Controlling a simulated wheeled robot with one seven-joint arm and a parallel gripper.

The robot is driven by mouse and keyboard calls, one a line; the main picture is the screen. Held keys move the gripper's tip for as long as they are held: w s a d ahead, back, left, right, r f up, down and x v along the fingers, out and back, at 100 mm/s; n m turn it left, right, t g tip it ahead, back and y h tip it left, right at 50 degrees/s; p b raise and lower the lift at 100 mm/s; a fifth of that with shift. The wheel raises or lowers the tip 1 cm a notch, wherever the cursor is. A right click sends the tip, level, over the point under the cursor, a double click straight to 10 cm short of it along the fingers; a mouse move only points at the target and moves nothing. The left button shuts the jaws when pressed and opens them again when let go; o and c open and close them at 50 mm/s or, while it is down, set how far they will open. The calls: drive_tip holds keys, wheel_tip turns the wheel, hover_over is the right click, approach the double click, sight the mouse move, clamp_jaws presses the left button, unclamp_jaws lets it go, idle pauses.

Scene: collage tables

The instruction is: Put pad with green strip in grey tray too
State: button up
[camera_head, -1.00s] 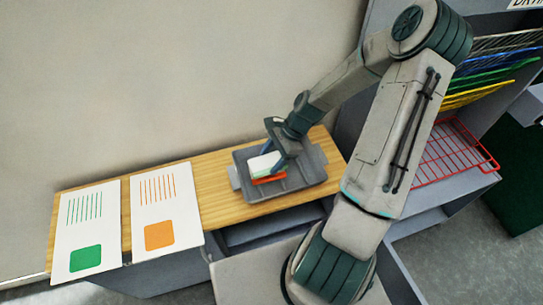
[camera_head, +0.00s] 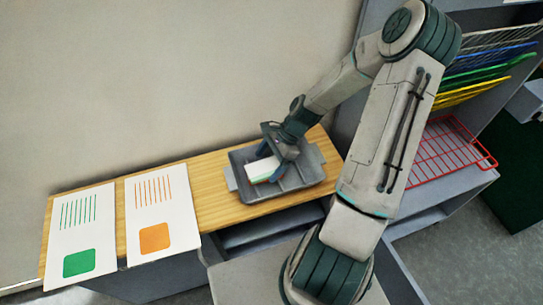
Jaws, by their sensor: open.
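The grey tray (camera_head: 303,186) lies on the wooden tabletop below my arm. A white pad (camera_head: 260,167) is inside its left part, with a thin green edge just showing. A trace of orange-red shows under it, seemingly a second pad, mostly hidden. My gripper (camera_head: 275,163) is low over the tray at the white pad, with its jaws open. One finger is behind the pad and one is at its right end. I cannot tell whether they touch it.
Two white sheets lie on the left of the table, one with a green square (camera_head: 79,262) and one with an orange square (camera_head: 155,238). A rack with coloured wire shelves stands at right, its red shelf (camera_head: 450,152) lowest. Bare wood (camera_head: 222,205) shows left of the tray.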

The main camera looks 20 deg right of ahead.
drive_tip(key=b+v, duration=0.1)
drive_tip(key=v, duration=1.2)
drive_tip(key=shift+d+r, duration=0.15)
drive_tip(key=shift+r, duration=0.2)
drive_tip(key=shift+w, duration=0.1)
drive_tip(key=s+a+r+n+t+h, duration=0.2)
drive_tip(key=s+a+r+n+h, duration=0.1)
drive_tip(key=s+r+n, duration=0.4)
drive_tip(key=s+a+r+n+t+h, duration=0.2)
drive_tip(key=s+a+r+n+h, duration=0.1)
drive_tip(key=s+a+r+n, duration=0.3)
wheel_tip(320, 180, up, 2)
drive_tip(key=s+n, duration=0.2)
drive_tip(key=n, duration=0.2)
drive_tip(key=shift+s+r+h, duration=0.15)
drive_tip(key=shift+h, duration=0.15)
